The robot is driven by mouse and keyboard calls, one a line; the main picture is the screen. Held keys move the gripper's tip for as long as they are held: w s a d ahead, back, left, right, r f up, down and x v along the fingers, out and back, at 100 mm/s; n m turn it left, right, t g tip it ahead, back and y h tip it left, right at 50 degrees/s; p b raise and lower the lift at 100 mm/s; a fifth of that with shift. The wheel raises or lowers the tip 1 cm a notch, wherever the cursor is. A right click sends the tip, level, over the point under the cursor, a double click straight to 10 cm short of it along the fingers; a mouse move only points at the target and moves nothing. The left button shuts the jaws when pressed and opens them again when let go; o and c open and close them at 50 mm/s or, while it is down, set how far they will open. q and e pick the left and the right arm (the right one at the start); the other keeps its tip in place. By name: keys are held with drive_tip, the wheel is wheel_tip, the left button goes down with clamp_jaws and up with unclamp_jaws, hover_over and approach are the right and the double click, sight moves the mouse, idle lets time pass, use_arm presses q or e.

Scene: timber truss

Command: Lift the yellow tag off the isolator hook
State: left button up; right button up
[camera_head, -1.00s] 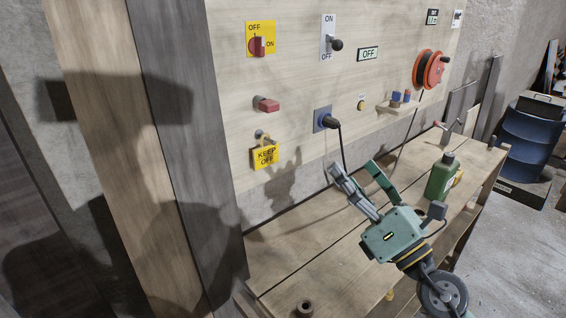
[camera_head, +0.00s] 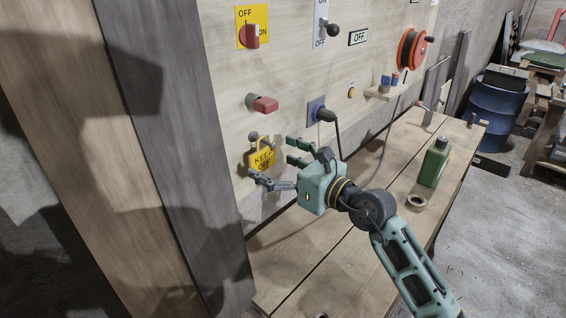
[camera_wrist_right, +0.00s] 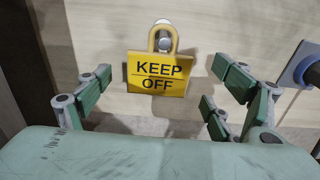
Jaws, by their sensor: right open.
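The yellow tag (camera_head: 262,159), marked KEEP OFF, hangs by its yellow loop from the isolator hook (camera_head: 253,136) on the wooden panel. In the right wrist view the tag (camera_wrist_right: 158,85) hangs upright and its loop passes over the round grey hook end (camera_wrist_right: 164,44). My right gripper (camera_head: 272,163) is open, just in front of the tag and a little to its right in the head view. In the wrist view its fingers (camera_wrist_right: 160,82) stand to the left and right of the tag, apart from it. My left gripper is not in view.
A red handle (camera_head: 264,104) sticks out above the tag. A plug with a cable (camera_head: 325,115) sits right of it. The workbench (camera_head: 330,262) below carries a green bottle (camera_head: 434,163) and a ring (camera_head: 416,201). A timber post (camera_head: 175,120) stands at left.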

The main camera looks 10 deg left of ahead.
sight(264, 156)
drive_tip(key=x, duration=0.3)
drive_tip(key=shift+s, duration=0.1)
drive_tip(key=shift+w+a, duration=0.3)
drive_tip(key=shift+a, duration=0.15)
drive_tip(key=c, duration=1.1)
drive_tip(key=o, duration=0.5)
drive_tip(key=c, duration=1.1)
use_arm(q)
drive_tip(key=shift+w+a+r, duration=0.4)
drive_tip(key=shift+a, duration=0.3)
use_arm(e)
drive_tip(key=shift+o, duration=0.2)
use_arm(q)
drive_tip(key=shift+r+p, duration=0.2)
drive_tip(key=shift+p, duration=0.25)
use_arm(e)
drive_tip(key=shift+r, duration=0.2)
